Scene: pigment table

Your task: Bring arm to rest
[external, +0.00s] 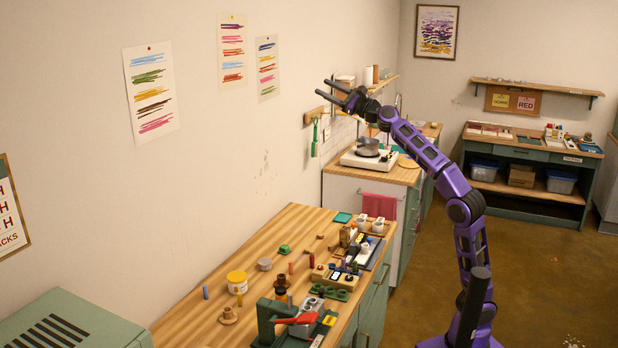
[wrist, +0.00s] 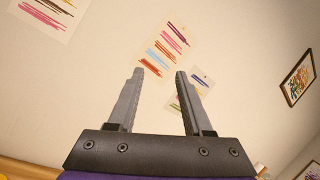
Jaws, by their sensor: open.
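My purple arm (external: 425,155) rises from the floor at the right of the table and reaches up and to the left in the external view. My gripper (external: 328,90) is at its raised end, high above the far part of the table and near the wall. In the wrist view my gripper (wrist: 160,74) shows two grey fingers spread apart with nothing between them. Behind the fingers are only the wall and colour-swatch sheets (wrist: 165,50). The gripper touches nothing that I can see.
The wooden table (external: 200,310) holds several small pigment items, a yellow-white jar (external: 237,283) and a green press (external: 268,318). A counter with a hot plate and pot (external: 368,147) stands behind. A wall shelf (external: 380,83) is close to the gripper.

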